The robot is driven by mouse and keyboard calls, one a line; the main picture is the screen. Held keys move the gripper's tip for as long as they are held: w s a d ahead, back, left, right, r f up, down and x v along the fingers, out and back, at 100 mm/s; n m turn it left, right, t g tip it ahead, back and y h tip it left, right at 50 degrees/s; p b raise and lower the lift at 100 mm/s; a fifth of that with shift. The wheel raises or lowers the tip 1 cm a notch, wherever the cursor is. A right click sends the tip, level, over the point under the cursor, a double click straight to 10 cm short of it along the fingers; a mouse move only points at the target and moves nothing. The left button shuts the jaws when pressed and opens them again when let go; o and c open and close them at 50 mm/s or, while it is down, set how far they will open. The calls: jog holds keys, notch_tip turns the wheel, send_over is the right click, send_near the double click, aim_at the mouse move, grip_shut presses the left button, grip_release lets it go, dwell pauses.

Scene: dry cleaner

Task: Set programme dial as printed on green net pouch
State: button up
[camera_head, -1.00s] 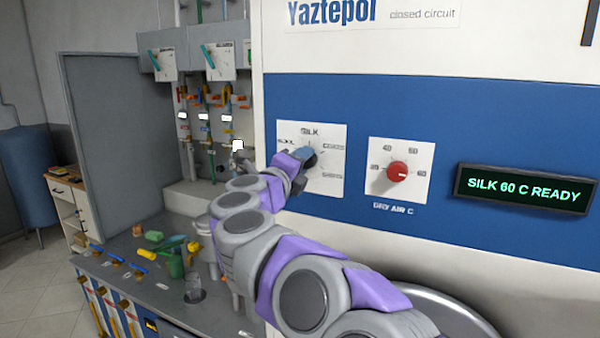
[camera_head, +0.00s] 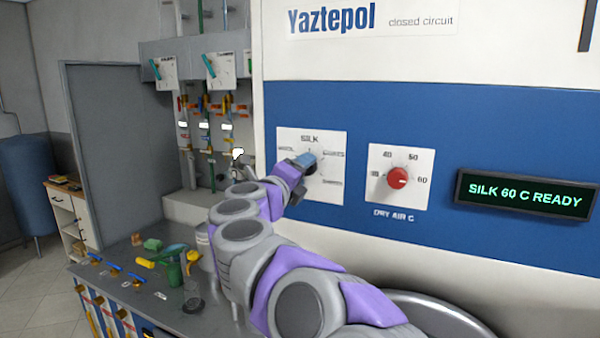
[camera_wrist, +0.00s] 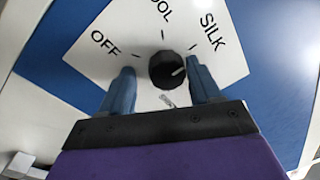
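The programme dial is a dark round knob (camera_wrist: 167,70) on a white plate (camera_head: 335,139) with SILK at its top. Wrist view labels read OFF, part of a word ending in OOL, and SILK. A small light mark on the knob faces the SILK side. My gripper (camera_wrist: 161,80) has its blue fingers either side of the knob, apart, with a gap at the left finger. In the head view, my gripper (camera_head: 306,160) covers the knob. The display (camera_head: 525,193) reads SILK 60 C READY. I cannot make out a green net pouch.
A red dry-air knob (camera_head: 398,177) sits right of the programme plate, on the same blue panel. A grey counter (camera_head: 130,293) at lower left holds a green bottle (camera_head: 174,272) and small items. Levers and pipes line the wall behind.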

jog(key=shift+o, duration=0.3)
jog(key=shift+s+r, duration=0.15)
jog(key=shift+r, duration=0.05)
jog(key=v, duration=1.7)
jog(key=shift+a+f+p, duration=0.2)
jog(key=shift+a+p, duration=0.05)
jog(key=shift+p, duration=0.1)
